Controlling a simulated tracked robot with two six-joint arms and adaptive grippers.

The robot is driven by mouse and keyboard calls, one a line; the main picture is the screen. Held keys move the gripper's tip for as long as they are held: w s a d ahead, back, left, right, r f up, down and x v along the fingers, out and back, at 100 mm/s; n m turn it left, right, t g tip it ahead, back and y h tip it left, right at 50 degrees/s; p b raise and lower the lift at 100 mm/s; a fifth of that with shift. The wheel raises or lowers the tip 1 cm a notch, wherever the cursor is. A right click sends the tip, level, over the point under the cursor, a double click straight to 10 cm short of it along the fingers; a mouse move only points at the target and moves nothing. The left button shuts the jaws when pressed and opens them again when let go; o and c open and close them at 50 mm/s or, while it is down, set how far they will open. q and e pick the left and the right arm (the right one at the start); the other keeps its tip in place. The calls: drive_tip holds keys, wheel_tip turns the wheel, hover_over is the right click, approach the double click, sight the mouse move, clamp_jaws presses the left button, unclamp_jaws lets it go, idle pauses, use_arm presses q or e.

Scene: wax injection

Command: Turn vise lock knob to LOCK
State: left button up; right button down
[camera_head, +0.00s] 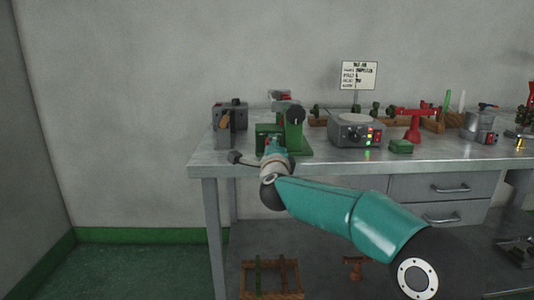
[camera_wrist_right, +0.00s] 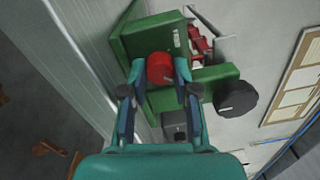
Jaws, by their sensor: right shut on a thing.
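The green vise (camera_head: 301,142) stands on the bench near its left end. In the right wrist view the green vise body (camera_wrist_right: 128,45) carries a round red knob (camera_wrist_right: 160,66) on its face. My right gripper (camera_wrist_right: 161,72) has one finger on each side of the red knob and is shut on it. A black round knob (camera_wrist_right: 236,97) sits on the vise to the right, apart from my fingers. In the head view my right gripper (camera_head: 272,152) reaches the vise's front, and the red knob is hidden. I cannot read the knob's setting. My left gripper is not in view.
A grey device (camera_head: 230,118) stands left of the vise. A grey box with a round top and lit buttons (camera_head: 356,131) is to the right, with a green block (camera_head: 401,146) and a red press (camera_head: 413,122) beyond. A sign (camera_head: 359,76) stands behind.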

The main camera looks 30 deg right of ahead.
drive_tip(key=shift+d, duration=0.1)
idle(0.4)
drive_tip(key=c, duration=0.9)
unclamp_jaws()
drive_tip(key=shift+w+f, duration=0.1)
drive_tip(key=shift+o, duration=0.2)
drive_tip(key=shift+f, duration=0.1)
drive_tip(key=v, duration=0.8)
drive_tip(key=shift+d, duration=0.1)
